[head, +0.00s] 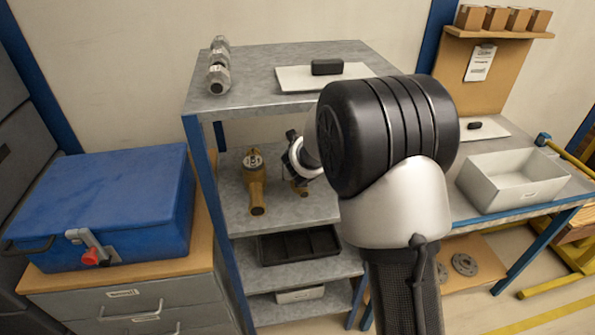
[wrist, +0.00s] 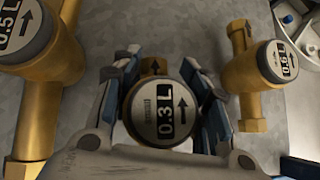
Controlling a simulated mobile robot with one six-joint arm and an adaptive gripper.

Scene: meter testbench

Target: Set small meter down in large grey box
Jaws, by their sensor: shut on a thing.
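The small meter (wrist: 162,112) has a round dial reading 0.3 L and a brass body. It sits between the two fingers of my gripper (wrist: 163,75) in the wrist view, and the gripper is shut on it. In the head view my gripper (head: 297,158) is over the middle shelf of the rack, partly hidden by my arm. Whether the held meter touches the shelf cannot be told. The large grey box (head: 510,195) stands open on the workbench at the right, well apart from my gripper. Its visible inside looks empty.
A larger brass meter (head: 256,185), reading 0.5 L (wrist: 38,75), stands left of my gripper. Another brass meter (wrist: 258,75) is close on the right. The rack's top shelf (head: 255,95) overhangs this space. A blue case (head: 105,200) is far left.

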